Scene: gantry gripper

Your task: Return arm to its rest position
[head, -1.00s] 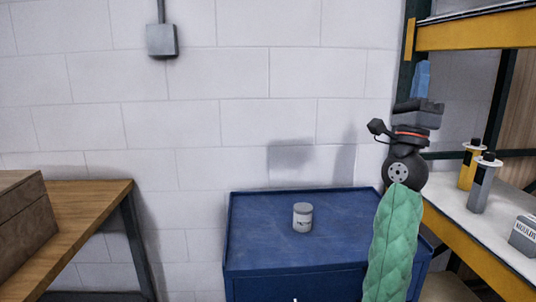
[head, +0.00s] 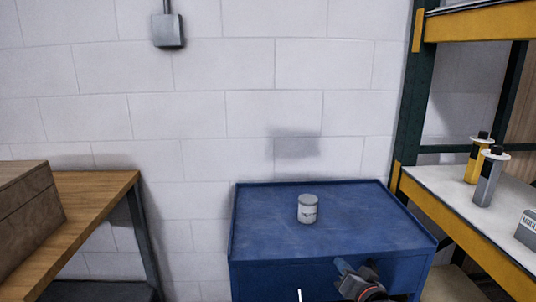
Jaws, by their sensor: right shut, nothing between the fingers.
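My right gripper (head: 345,267) is low in the head view, in front of the blue cabinet's front face, near the bottom edge. It is shut with nothing between its fingers. Only the gripper and a dark wrist part with a red ring show; the rest of the arm is out of the picture. My left gripper is not in view.
A small grey-white can (head: 308,209) stands upright on the blue cabinet (head: 262,240). A yellow-edged shelf (head: 455,226) at right holds a yellow bottle (head: 472,167) and a grey bottle (head: 488,180). A wooden table (head: 95,200) with a brown box (head: 28,215) is at left.

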